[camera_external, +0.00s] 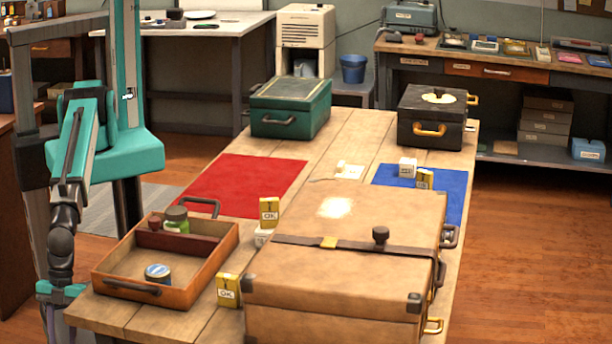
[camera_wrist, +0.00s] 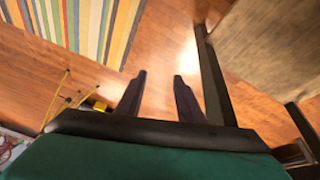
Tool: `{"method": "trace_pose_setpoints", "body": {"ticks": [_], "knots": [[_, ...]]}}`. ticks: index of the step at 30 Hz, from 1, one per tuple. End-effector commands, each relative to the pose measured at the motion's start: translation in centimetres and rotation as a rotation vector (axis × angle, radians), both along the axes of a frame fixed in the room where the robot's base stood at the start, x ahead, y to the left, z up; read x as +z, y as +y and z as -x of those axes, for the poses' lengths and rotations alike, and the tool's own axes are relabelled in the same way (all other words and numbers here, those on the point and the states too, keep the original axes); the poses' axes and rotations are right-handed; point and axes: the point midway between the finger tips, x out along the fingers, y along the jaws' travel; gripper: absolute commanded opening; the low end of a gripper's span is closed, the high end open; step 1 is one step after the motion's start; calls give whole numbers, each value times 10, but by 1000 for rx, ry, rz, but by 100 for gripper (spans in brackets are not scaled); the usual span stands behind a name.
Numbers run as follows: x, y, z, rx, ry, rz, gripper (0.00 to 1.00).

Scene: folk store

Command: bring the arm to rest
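My arm (camera_external: 62,220) hangs folded down at the left of the external view, beside the near left end of the wooden table. Its lower end reaches the bottom edge there, and the gripper's fingers cannot be made out. In the wrist view my gripper (camera_wrist: 161,75) shows two dark fingers standing apart with nothing between them. The fingers point over bare wooden floor (camera_wrist: 155,45).
The table (camera_external: 350,140) carries a wooden tray (camera_external: 120,262), a large tan case (camera_external: 370,225), a green case (camera_external: 290,105), a black case (camera_external: 432,115), a red mat (camera_external: 240,180) and a blue mat (camera_external: 450,190). A striped rug (camera_wrist: 85,25) lies on the floor.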

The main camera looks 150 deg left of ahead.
Motion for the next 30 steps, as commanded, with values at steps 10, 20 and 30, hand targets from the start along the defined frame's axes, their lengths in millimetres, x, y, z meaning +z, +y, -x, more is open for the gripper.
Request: {"method": "trace_pose_setpoints", "body": {"ticks": [10, 20, 30], "knots": [[-73, 114, 76, 135, 245, -116, 34], [-117, 199, 170, 256, 483, -201, 34], [-136, 260, 279, 367, 730, -264, 34]]}}
